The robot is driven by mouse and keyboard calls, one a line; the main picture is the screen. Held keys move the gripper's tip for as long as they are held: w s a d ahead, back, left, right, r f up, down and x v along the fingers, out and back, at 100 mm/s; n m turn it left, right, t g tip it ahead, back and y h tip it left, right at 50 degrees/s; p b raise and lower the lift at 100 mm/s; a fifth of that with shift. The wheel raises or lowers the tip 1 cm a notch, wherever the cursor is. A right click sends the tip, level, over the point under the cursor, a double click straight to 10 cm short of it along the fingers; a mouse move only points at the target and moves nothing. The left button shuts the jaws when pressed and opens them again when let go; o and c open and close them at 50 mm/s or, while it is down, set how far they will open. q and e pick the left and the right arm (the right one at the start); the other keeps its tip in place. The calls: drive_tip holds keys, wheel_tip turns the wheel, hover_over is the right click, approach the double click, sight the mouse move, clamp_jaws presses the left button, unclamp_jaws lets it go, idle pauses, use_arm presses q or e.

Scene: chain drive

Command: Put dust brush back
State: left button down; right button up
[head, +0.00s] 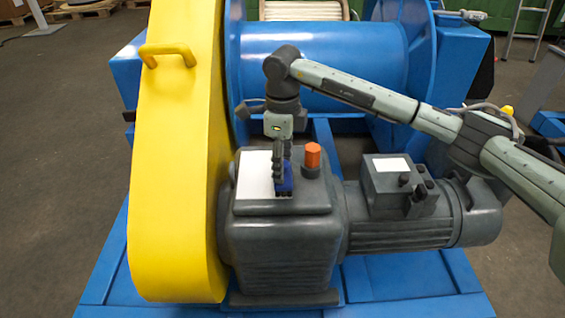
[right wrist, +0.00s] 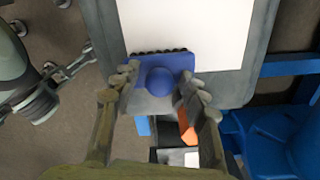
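The dust brush (right wrist: 160,64) is a small blue block with a round knob and dark bristles along its edge. In the head view the brush (head: 283,185) is at the right edge of the white sheet (head: 255,173) on the grey gearbox top. My right gripper (right wrist: 158,84) reaches down over the brush, its fingers on either side of the knob. Slim gaps show between knob and fingers, so it looks open. In the head view the right gripper (head: 283,163) is directly above the brush and partly hides it. My left gripper is not in view.
An orange cap (head: 313,155) stands close to the right of the gripper. A grey motor (head: 400,215) with a terminal box lies further right. The tall yellow chain guard (head: 178,190) is on the left, and a blue drum (head: 340,60) is behind.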

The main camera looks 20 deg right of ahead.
wheel_tip(320, 180, up, 12)
drive_tip(key=shift+r, duration=0.15)
idle(0.6)
idle(0.3)
